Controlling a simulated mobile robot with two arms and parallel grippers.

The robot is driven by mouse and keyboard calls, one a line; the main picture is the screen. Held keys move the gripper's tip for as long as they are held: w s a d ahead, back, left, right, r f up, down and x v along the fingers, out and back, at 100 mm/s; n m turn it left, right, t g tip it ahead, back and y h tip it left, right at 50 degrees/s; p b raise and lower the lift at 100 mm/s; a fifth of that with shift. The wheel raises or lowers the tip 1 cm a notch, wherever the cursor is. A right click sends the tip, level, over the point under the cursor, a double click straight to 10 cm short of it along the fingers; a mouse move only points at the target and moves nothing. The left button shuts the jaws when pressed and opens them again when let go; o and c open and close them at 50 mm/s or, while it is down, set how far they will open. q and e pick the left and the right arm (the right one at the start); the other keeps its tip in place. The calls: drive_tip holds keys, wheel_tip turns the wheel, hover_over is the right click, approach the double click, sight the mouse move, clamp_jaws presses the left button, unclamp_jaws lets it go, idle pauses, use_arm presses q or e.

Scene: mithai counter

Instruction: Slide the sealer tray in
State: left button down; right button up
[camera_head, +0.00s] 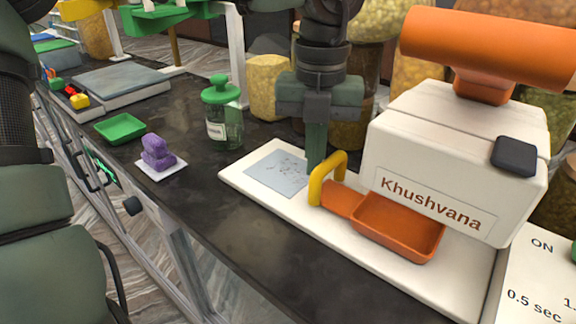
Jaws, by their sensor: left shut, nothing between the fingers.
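The sealer (450,160) is a cream box marked "Khushvana" with an orange roller-shaped top, on a white base (270,208). Its orange tray (398,228) sticks out at the front, with its rear edge under the box. A yellow looped handle (316,188) stands at the tray's left end. My left gripper (316,165) points straight down with its fingers shut and empty, just behind the handle's left side. The fingertips are close to the handle; I cannot tell whether they touch it. My right gripper is not in view.
A green-lidded jar (222,120), a purple sweet (157,153) on a white square and a green dish (120,128) stand left on the dark counter (210,185). A grey scale (120,82) is farther back. An ON panel (535,285) is at right.

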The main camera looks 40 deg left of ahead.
sight(333, 161)
use_arm(q)
drive_tip(key=shift+s+d, duration=0.15)
drive_tip(key=shift+d, duration=1.4)
drive_tip(key=shift+a, duration=0.35)
drive_tip(key=shift+w+a, duration=0.2)
drive_tip(key=shift+a, duration=1.1)
wheel_tip(333, 161, up, 9)
drive_tip(key=p, duration=0.6)
drive_tip(key=shift+d, duration=0.1)
